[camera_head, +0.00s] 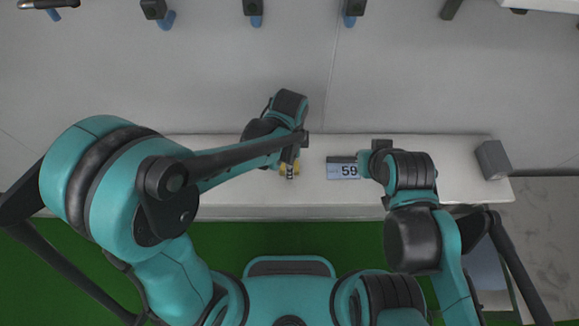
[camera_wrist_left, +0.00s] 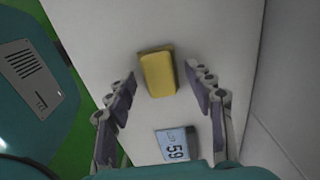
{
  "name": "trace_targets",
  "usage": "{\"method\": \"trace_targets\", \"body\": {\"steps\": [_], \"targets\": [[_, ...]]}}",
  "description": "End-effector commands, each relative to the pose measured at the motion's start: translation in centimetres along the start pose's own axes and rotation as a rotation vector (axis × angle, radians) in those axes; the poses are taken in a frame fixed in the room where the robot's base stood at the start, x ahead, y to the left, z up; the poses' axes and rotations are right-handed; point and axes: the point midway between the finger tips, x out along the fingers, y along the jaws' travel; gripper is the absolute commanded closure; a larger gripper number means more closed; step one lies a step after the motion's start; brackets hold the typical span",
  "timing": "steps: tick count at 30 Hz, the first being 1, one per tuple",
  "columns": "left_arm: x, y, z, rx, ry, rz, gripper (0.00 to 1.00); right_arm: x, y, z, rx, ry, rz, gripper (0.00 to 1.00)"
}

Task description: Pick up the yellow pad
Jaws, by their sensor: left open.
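The yellow pad (camera_wrist_left: 158,72) lies on the white table between the two open fingers of my left gripper (camera_wrist_left: 161,76). No finger visibly touches it, and I cannot tell the height of the fingers above the table. In the head view the pad shows only as small yellow patches (camera_head: 283,168), mostly hidden under my left gripper (camera_head: 290,167). My right gripper (camera_head: 372,165) is beside the display at the right. Its fingers are mostly hidden by its arm.
A display reading 59 (camera_head: 343,171) is right of the pad; it also shows in the left wrist view (camera_wrist_left: 176,144). A grey box (camera_head: 493,160) stands at the right end of the white table (camera_head: 460,170). A pale wall (camera_head: 400,80) is behind the table.

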Motion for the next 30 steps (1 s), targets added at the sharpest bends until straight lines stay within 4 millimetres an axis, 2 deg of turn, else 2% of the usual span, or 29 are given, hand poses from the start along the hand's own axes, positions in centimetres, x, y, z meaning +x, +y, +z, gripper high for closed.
{"method": "trace_targets", "body": {"steps": [4,5,10,23,26,30], "targets": [[-0.1,0.0,0.0,0.000,0.000,0.000,0.47,-0.1,0.0,0.0,0.000,0.000,0.000,1.00],[-0.1,0.0,0.0,0.000,0.000,0.000,0.49,-0.1,0.0,0.0,0.000,0.000,0.000,1.00],[-0.1,0.0,0.0,-0.001,0.000,0.000,0.94,-0.1,0.0,0.0,0.000,0.000,0.000,1.00],[-0.5,0.0,0.0,-0.001,0.000,0.000,0.96,-0.2,0.0,-0.1,0.000,0.000,0.000,1.00],[-1.4,0.0,0.0,-0.001,0.000,0.000,0.96,-0.4,0.0,-0.3,0.000,0.000,0.000,1.00],[-3.8,0.1,0.0,-0.001,0.000,0.000,0.96,-1.0,0.0,-0.7,0.000,0.000,0.000,1.00]]}}
